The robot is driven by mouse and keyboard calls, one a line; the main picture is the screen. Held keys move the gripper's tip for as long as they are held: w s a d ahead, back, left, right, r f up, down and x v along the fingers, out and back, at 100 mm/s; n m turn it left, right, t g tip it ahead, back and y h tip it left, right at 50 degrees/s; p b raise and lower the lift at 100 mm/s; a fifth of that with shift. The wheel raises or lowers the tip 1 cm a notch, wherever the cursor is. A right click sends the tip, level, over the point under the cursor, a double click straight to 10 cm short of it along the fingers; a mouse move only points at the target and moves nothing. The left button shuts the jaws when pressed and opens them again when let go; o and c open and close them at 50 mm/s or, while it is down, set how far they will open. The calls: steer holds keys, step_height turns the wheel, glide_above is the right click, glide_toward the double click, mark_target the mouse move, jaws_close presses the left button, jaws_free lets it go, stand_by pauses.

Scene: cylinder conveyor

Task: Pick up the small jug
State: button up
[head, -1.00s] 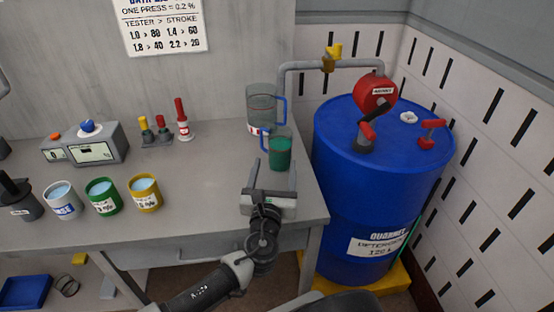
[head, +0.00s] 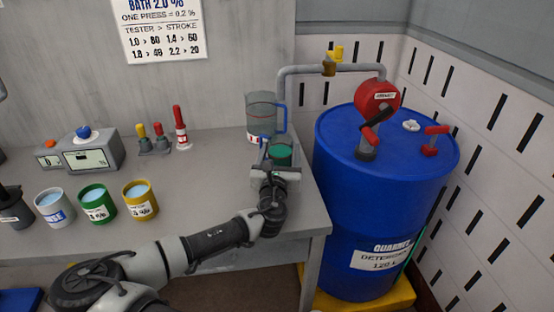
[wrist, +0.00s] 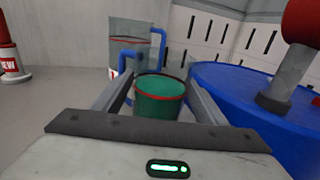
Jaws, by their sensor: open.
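The small jug (head: 281,155) holds green liquid and stands near the right end of the bench. In the wrist view a gap shows between the jug and the right finger; contact on the left is unclear. The jug's lower part is hidden behind my gripper.
A larger clear jug (head: 260,125) with a blue handle stands just behind the small jug. A blue drum (head: 350,205) with a red pump (head: 377,96) stands to the right.

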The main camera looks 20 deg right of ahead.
steer(key=shift+c, duration=0.3)
steer(key=shift+r, duration=0.1)
steer(key=c, duration=1)
